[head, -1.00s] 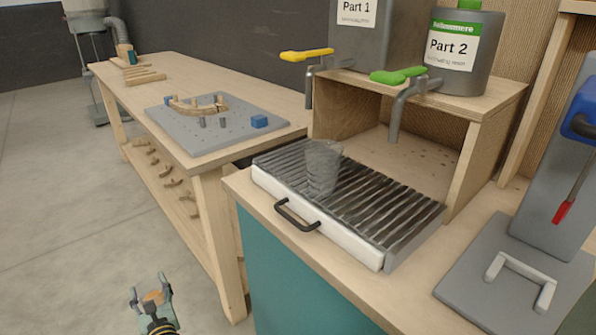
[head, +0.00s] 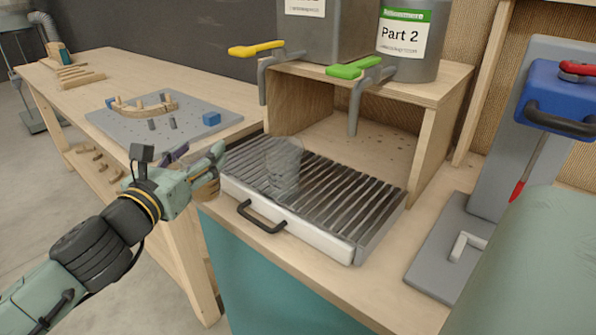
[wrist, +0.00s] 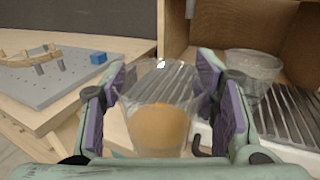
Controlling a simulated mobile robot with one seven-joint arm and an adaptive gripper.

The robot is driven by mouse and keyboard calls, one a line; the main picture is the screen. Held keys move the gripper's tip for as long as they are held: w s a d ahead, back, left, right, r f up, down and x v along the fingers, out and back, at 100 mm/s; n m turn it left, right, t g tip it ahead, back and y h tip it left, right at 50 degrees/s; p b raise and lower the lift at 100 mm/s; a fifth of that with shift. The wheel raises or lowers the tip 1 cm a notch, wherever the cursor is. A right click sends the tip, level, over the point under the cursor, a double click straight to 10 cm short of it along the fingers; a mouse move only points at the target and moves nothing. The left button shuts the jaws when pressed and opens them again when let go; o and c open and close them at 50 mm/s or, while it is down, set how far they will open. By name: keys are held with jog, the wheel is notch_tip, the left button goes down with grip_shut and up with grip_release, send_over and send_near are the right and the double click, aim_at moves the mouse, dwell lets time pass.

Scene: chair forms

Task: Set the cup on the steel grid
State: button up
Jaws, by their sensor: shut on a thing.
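My gripper (head: 207,172) is shut on a clear cup with an amber filling in its lower part. The held cup (wrist: 158,120) stands between the purple finger pads in the wrist view. In the head view only a brownish part of it (head: 207,188) shows beside the fingers. The cup is just left of the steel grid (head: 345,197), near the counter's left front corner, apart from the grid as far as I can tell. A second clear cup (head: 284,168), seemingly empty, stands upright on the left part of the grid; the wrist view shows it at right (wrist: 254,68).
Yellow (head: 256,48) and green (head: 355,67) tap handles hang above the grid's back, below two containers. A black handle (head: 262,216) sticks out of the tray front. The grid's middle and right are clear. A workbench with a grey pegboard (head: 165,125) stands at left.

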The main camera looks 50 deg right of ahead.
jog(key=shift+s+d+r, duration=0.2)
jog(key=shift+d, duration=0.3)
jog(key=x, duration=1.1)
jog(key=f+b+x, duration=0.1)
jog(key=x, duration=0.5)
jog(key=shift+d, duration=0.3)
jog(key=shift+a+f, duration=0.15)
jog(key=shift+f+b, duration=0.25)
jog(key=shift+b, duration=0.05)
jog(key=o, duration=0.9)
jog(key=shift+c, duration=0.2)
jog(key=shift+r, duration=0.1)
